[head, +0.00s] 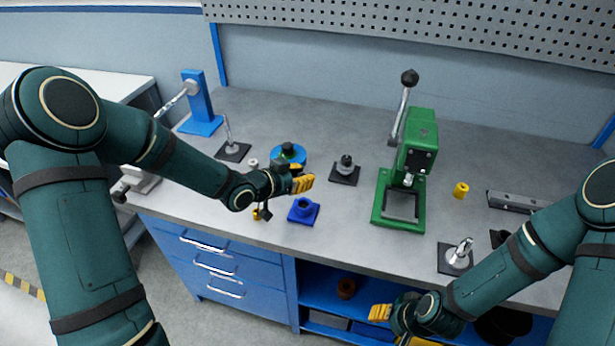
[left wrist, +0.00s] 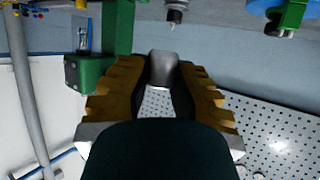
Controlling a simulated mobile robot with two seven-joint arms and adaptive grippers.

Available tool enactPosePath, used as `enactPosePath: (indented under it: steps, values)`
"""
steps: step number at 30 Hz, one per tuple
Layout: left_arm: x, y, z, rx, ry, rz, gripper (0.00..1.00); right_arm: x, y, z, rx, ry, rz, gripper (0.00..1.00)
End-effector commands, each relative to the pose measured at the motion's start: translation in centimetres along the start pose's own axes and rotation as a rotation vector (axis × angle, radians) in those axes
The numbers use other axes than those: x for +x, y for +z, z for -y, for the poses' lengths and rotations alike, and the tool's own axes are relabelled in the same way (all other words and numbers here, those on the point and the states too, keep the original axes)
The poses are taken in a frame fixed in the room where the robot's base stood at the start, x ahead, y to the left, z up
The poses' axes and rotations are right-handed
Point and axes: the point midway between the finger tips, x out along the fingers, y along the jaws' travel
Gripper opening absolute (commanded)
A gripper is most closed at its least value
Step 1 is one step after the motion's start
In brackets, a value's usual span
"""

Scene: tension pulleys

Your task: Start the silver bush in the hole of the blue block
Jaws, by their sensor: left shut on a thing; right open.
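The blue block (head: 303,213) sits near the front edge of the bench, with a round raised opening on top. My left gripper (head: 301,178) is just behind and above it in the head view, apart from it as far as I can tell. In the left wrist view its yellow fingers (left wrist: 160,85) are shut on a grey cylindrical piece, the silver bush (left wrist: 164,68). The bush is hidden by the fingers in the head view. My right gripper (head: 398,326) is open, low at the front edge of the bench.
A green press (head: 412,160) stands right of the block. Behind the block are a blue round fixture (head: 288,154) and a black-plated fixture (head: 346,170). A yellow bush (head: 461,190) and a metal rail (head: 512,202) lie at right. Bench between block and press is clear.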

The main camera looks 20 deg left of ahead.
Motion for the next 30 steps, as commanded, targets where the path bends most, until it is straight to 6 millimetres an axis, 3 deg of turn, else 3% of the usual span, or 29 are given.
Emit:
enactPosePath:
  steps: [14,30]
  values:
    - [0.1,0.9,0.5,-0.004,-0.010,0.001,0.00,0.6,0.0,-0.2,0.000,0.001,-0.001,0.47]
    - [1.9,5.2,0.5,-0.004,-0.009,0.000,0.00,3.7,1.0,-1.3,-0.005,0.002,0.015,0.47]
